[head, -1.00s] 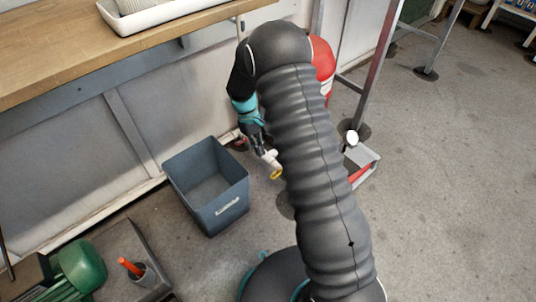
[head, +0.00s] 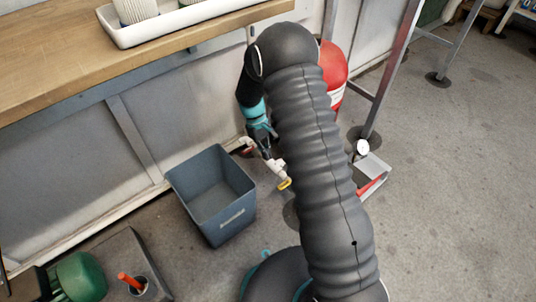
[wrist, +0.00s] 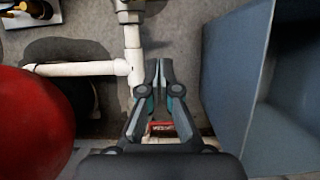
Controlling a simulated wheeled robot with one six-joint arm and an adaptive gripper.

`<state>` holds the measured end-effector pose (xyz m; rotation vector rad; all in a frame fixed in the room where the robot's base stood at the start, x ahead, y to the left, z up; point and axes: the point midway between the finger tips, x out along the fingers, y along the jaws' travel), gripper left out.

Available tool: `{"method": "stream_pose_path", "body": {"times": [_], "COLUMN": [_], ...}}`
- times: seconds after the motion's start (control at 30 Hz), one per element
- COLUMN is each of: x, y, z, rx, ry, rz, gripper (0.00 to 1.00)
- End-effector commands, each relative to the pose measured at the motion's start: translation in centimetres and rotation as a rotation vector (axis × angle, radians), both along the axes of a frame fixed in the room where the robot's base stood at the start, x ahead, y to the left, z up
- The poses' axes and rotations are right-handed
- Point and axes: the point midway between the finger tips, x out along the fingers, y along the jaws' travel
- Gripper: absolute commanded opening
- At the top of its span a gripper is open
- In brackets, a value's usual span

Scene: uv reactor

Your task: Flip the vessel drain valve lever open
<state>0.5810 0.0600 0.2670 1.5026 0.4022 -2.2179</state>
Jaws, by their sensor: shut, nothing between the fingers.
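My gripper (head: 264,146) points down beside white drain piping (head: 276,166) that ends in a yellow ring (head: 285,184). In the wrist view, my gripper (wrist: 161,66) is shut and empty, its fingertips just right of the vertical white pipe (wrist: 133,65). A gap or contact with the pipe cannot be told. A small red piece with white lettering (wrist: 161,128) shows behind the finger linkages; whether it is the valve lever is unclear. The red vessel (head: 333,72) stands partly behind my arm and also shows in the wrist view (wrist: 32,125).
A grey-blue bin (head: 208,202) stands left of the piping; its wall (wrist: 232,85) is close to my gripper in the wrist view. A wooden bench (head: 60,60) is at upper left. A metal frame leg (head: 392,65) stands right of the vessel.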

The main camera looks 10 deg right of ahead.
Motion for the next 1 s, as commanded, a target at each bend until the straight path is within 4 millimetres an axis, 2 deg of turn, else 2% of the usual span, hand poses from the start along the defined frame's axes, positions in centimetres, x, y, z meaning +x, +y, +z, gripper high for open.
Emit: {"method": "stream_pose_path", "body": {"times": [0.1, 0.37, 0.5, 0.7, 1.0], "x": [-0.8, -2.4, -4.1, -5.5, -5.8], "y": [-0.5, -1.4, -2.3, -3.2, -3.3], "z": [-2.3, -6.8, -6.7, -6.7, -6.6], "rx": [0.000, -0.001, 0.000, 0.000, 0.001], "ry": [0.004, 0.004, 0.001, 0.001, -0.001], "rz": [-0.001, -0.002, 0.000, -0.001, -0.001], "gripper": [0.00, 0.00, 0.00, 0.00, 0.00]}}
